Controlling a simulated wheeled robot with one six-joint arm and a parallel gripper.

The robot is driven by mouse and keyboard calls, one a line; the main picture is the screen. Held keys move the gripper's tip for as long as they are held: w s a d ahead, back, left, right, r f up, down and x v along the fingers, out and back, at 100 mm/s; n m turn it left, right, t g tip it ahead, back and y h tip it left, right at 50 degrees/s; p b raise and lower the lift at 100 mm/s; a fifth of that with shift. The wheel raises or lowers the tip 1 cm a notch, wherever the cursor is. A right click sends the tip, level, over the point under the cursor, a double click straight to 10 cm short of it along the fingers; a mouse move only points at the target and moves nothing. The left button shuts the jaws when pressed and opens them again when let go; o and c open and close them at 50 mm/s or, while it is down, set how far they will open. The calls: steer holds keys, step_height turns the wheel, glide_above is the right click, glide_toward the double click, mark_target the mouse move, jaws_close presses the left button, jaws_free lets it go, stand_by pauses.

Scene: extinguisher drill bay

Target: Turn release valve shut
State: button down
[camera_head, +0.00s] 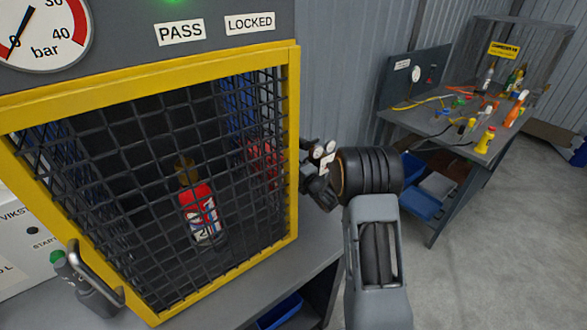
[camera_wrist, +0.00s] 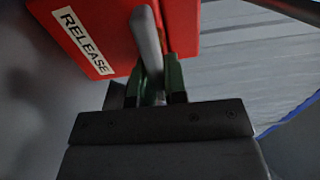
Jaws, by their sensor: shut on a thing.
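The release valve shows in the wrist view as a red block with a white RELEASE label (camera_wrist: 85,40) and a grey lever handle (camera_wrist: 146,35). My gripper (camera_wrist: 160,82) has its green fingers on either side of the lever's lower end and is shut on it. In the head view my wrist (camera_head: 318,165) is at the right side of the yellow-framed cage (camera_head: 293,180). My fingertips and the lever are hidden there.
A red extinguisher (camera_head: 200,215) stands upright inside the mesh cage. The cage door has a grey handle (camera_head: 95,275). PASS (camera_head: 181,33) and LOCKED (camera_head: 250,22) labels sit above, beside a pressure gauge (camera_head: 45,30). A cluttered workbench (camera_head: 440,125) stands at the right, with open floor in front.

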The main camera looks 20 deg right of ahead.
steer(key=c, duration=1.2)
jaws_free()
steer(key=shift+o, duration=0.2)
steer(key=b+v, duration=0.1)
steer(key=v, duration=1.3)
